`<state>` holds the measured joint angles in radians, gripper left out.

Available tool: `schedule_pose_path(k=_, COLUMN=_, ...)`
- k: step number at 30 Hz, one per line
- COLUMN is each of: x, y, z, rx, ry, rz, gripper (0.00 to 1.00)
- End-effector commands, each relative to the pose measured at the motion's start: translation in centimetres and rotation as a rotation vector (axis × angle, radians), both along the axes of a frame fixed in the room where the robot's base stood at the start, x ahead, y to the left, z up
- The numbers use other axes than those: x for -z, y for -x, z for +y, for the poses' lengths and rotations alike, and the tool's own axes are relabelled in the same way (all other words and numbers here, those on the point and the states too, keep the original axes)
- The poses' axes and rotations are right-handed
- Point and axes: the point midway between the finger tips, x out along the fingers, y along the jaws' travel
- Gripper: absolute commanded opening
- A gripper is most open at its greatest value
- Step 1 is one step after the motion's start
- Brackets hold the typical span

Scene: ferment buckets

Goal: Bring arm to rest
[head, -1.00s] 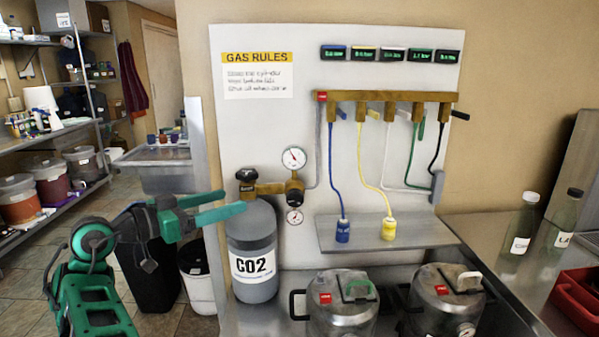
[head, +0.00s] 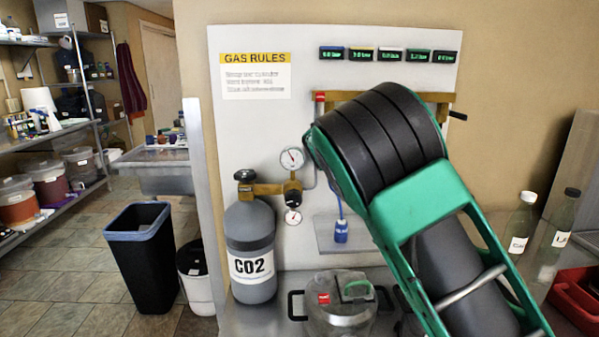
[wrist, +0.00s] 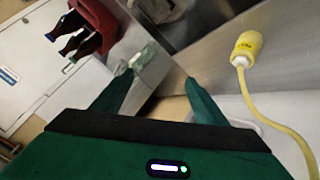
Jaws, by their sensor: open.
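My arm's large green and black link fills the right half of the head view and hides most of the gas manifold and the right-hand keg. My gripper is outside the head view. In the wrist view my gripper (wrist: 155,88) shows two green fingers spread apart, with nothing held between them. The yellow connector (wrist: 246,48) on its yellow hose is to the right of the fingers, apart from them. A clear bottle (wrist: 145,55) shows beyond the left fingertip.
The CO2 cylinder (head: 250,240) with its gauge (head: 292,159) stands left of my arm. A keg (head: 341,308) is in front of the panel. The blue connector (head: 341,231) sits on the shelf. Bottles (head: 520,225) and a red crate (head: 580,300) are at right. A black bin (head: 143,260) stands on the floor.

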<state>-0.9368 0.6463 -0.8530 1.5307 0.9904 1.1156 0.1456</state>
Motion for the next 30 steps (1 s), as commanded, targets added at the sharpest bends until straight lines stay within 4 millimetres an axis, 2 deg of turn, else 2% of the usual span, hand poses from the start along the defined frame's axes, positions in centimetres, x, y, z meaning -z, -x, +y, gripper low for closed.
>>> schedule_pose_path(k=1, x=0.5, y=1.3, z=-2.9, rx=0.021, ry=-0.052, rz=0.034, gripper=0.67)
schedule_pose_path(k=6, x=2.5, y=5.8, z=-9.3, rx=0.039, ry=-0.209, rz=0.133, gripper=0.67)
schedule_pose_path(k=9, x=3.5, y=8.9, z=-12.1, rx=0.038, ry=-0.302, rz=0.172, gripper=0.67)
schedule_pose_path(k=13, x=4.6, y=13.2, z=-14.7, rx=0.021, ry=-0.42, rz=0.208, gripper=0.67)
schedule_pose_path(k=20, x=6.1, y=21.0, z=-16.5, rx=-0.039, ry=-0.606, rz=0.228, gripper=0.67)
schedule_pose_path(k=26, x=7.1, y=27.8, z=-16.0, rx=-0.116, ry=-0.731, rz=0.211, gripper=0.67)
schedule_pose_path(k=30, x=7.8, y=32.3, z=-14.7, rx=-0.179, ry=-0.794, rz=0.19, gripper=0.67)
